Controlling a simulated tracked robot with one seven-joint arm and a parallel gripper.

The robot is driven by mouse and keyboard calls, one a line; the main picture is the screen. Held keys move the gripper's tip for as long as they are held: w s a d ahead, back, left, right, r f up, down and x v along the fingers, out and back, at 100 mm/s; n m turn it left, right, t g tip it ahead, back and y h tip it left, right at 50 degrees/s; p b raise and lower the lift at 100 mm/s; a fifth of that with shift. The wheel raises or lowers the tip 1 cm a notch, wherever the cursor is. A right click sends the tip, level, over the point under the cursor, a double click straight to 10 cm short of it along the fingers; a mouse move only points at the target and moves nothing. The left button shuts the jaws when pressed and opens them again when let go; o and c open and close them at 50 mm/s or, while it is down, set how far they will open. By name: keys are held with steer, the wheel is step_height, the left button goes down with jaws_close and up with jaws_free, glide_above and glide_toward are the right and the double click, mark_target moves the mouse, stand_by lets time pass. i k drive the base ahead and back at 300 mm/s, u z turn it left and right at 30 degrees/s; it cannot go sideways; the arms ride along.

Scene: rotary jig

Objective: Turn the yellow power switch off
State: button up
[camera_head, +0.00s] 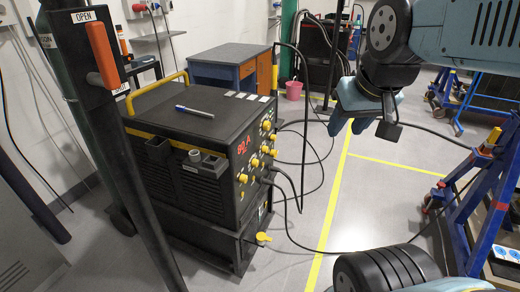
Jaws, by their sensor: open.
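A black welding machine (205,140) with yellow edges stands on the floor left of centre. Its front panel faces right and carries several yellow knobs (267,125) and a red lit display (241,148). A larger yellow handle-like part (263,237) sticks out low on the front, near the base. I cannot tell for certain which yellow part is the power switch, or its setting. My gripper (350,119) hangs at the upper right, pointing down, with light-blue fingers. It is open and empty, apart from the machine and to the right of its panel.
Black cables (300,190) run from the panel across the floor. A dark post with an orange handle (103,54) stands at the near left. A blue frame (462,215) stands at the right. A cabinet (222,73) and a pink bucket (293,90) are behind. Floor right of the machine is mostly open.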

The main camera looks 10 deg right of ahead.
mark_target(273, 154)
steer(key=z, duration=0.2)
steer(key=k, duration=0.55)
steer(key=u, duration=0.25)
steer(key=i, duration=0.55)
steer(key=z, duration=0.15)
steer(key=k, duration=0.5)
steer(key=u, duration=0.55)
steer(key=i, duration=0.85)
steer(key=z, duration=0.45)
steer(key=i, duration=0.55)
steer(key=u, duration=0.05)
